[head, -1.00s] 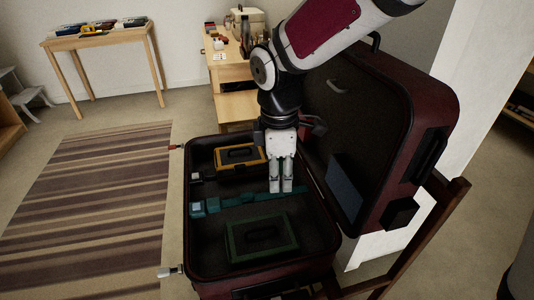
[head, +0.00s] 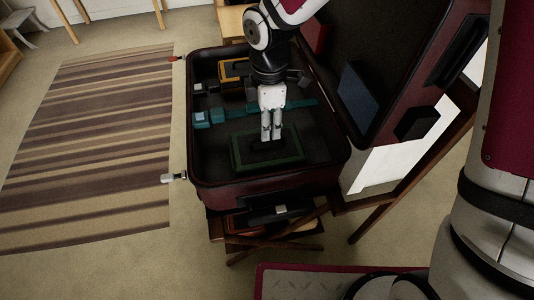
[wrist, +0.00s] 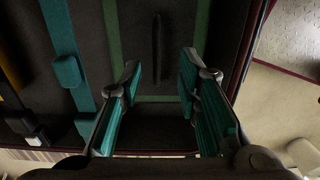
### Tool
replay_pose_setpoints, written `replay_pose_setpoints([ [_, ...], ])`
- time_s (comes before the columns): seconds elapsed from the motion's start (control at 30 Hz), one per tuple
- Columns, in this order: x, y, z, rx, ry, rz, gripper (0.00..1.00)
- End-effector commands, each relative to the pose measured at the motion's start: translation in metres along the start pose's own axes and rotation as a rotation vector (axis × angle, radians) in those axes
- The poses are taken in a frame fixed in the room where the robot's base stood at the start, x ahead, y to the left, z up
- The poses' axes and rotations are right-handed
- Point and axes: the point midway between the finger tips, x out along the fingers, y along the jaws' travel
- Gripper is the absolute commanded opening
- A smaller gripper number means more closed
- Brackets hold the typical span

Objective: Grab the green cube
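No plain green cube stands out. The closest match is a dark box with a green frame and a black handle (head: 244,163), lying flat in the front of the open suitcase (head: 192,140). In the wrist view its green edge (wrist: 113,40) and black handle (wrist: 157,55) show. My gripper (head: 271,137) points down at this box, over its far part; I cannot tell whether it touches. The wrist view shows my fingers (wrist: 160,85) spread apart with nothing between the tips. A teal strap with blocky buckles (head: 201,118) crosses the suitcase behind the box.
A yellow-framed box (head: 233,70) lies at the suitcase's back. The raised lid (head: 400,50) stands close on the right. The suitcase rests on a wooden stand (head: 380,220). A striped rug (head: 90,140) and clear floor lie to the left.

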Motion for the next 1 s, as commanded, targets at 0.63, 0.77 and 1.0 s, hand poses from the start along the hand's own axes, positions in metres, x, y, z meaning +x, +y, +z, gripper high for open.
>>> replay_pose_setpoints([
  [0.63,0.050,0.004,-0.003,0.000,0.000,0.000,0.31],
  [0.77,0.050,0.004,-0.003,0.000,0.000,0.000,0.08],
  [1.0,0.050,0.004,-0.003,0.000,0.000,0.000,0.00],
])
